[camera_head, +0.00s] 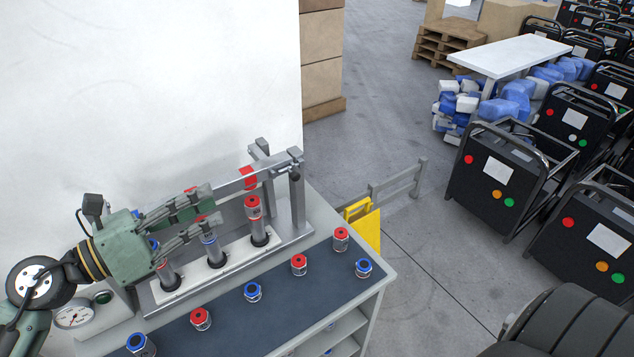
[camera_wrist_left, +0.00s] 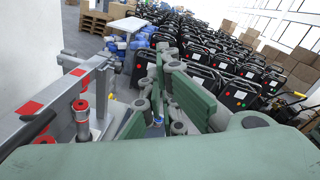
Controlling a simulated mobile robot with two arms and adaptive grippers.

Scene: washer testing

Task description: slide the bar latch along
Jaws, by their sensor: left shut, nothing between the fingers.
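The bar latch (camera_head: 270,167) is a long grey metal bar with a red mark, lying along the top of a test fixture (camera_head: 299,205) with upright posts. It also shows in the left wrist view (camera_wrist_left: 75,80), left of my fingers. My left gripper (camera_head: 208,206), green and grey, comes in from the left over the left half of the fixture. It is shut and empty. Its fingers overlap the near stretch of the bar in the head view and hide part of it; I cannot tell whether they touch it. My right gripper is not in view.
Red-capped and blue-capped cylinders stand in the fixture under the bar. Several more sit on the dark bench top (camera_head: 310,283) in front. A dial gauge (camera_head: 73,314) is at the left. A white wall (camera_head: 150,90) rises behind. A yellow object (camera_head: 364,225) stands beyond the bench.

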